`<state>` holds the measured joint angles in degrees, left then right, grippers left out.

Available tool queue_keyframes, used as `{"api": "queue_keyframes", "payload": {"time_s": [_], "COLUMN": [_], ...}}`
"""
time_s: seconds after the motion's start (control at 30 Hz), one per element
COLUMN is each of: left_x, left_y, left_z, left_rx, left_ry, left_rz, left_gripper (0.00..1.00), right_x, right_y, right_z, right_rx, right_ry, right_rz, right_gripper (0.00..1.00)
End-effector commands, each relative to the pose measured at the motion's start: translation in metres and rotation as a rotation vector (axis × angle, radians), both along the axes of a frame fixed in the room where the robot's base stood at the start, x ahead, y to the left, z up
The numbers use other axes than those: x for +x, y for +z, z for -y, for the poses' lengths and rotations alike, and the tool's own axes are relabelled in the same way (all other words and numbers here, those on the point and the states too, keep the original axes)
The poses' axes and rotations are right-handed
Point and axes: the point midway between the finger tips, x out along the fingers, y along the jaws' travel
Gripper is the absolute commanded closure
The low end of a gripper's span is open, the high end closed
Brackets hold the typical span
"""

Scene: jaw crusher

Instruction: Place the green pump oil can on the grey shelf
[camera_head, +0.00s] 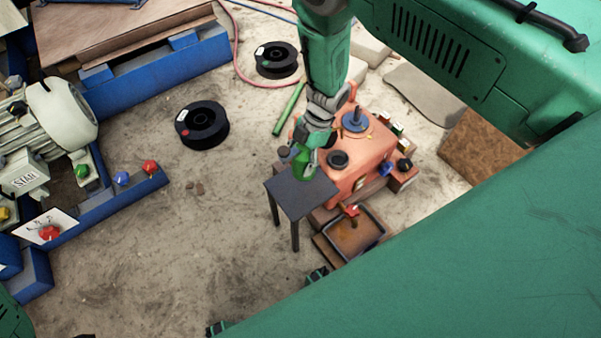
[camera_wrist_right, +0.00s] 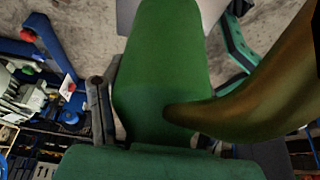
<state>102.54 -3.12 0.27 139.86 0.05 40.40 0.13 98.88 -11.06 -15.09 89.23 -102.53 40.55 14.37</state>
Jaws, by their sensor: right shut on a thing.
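The green pump oil can (camera_head: 304,168) is held by my right gripper (camera_head: 309,150) in the head view. It is at the back edge of the small grey shelf (camera_head: 300,196), which has a flat dark top on thin legs. I cannot tell whether the can's base touches the shelf top. In the right wrist view the can (camera_wrist_right: 160,70) fills the middle, large and close, with a finger of my right gripper along its left side.
An orange machine (camera_head: 365,150) stands right behind the shelf, with a rusty tray (camera_head: 354,238) in front of it. Black spools (camera_head: 202,125) and a green rod (camera_head: 289,108) lie on the floor. A motor on a blue frame (camera_head: 112,208) is at left.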

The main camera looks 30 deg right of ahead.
Motion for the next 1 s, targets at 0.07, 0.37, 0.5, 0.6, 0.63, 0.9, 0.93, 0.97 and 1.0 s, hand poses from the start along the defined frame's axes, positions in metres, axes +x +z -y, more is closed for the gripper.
{"api": "queue_keyframes", "payload": {"time_s": [0.07, 0.37, 0.5, 0.6, 0.63, 0.9, 0.93, 0.97, 1.0], "left_x": [0.000, 0.000, 0.000, 0.000, 0.000, 0.000, 0.000, 0.000, 0.000], "left_y": [-0.010, -0.023, -0.029, -0.027, -0.027, -0.028, -0.028, -0.028, -0.028], "left_z": [0.000, 0.000, 0.000, 0.000, 0.000, 0.000, 0.000, 0.000, 0.000], "left_rx": [0.000, 0.000, 0.000, 0.000, 0.000, 0.000, 0.000, 0.000, 0.000], "left_ry": [0.000, 0.000, 0.000, 0.000, 0.000, 0.000, 0.000, 0.000, 0.000], "left_rz": [0.000, 0.000, 0.000, 0.000, 0.000, 0.000, 0.000, 0.000, 0.000], "left_gripper": [0.22, 0.22, 0.22, 0.22, 0.22, 0.22, 0.22, 0.22, 0.22], "right_x": [0.000, 0.000, 0.001, 0.001, 0.001, 0.000, 0.000, 0.000, 0.000], "right_y": [-0.020, -0.054, -0.068, -0.066, -0.066, -0.068, -0.068, -0.068, -0.068], "right_z": [0.000, 0.000, 0.000, 0.000, 0.000, 0.000, 0.000, 0.000, 0.000], "right_rx": [0.002, 0.002, 0.000, 0.001, 0.000, 0.000, 0.000, 0.000, 0.000], "right_ry": [-0.002, -0.004, -0.004, -0.003, -0.004, -0.004, -0.004, -0.004, -0.004], "right_rz": [0.000, 0.000, 0.002, 0.003, 0.002, 0.001, 0.001, 0.001, 0.000], "right_gripper": [0.88, 0.88, 0.88, 0.88, 0.88, 0.25, 0.25, 0.25, 0.25]}}
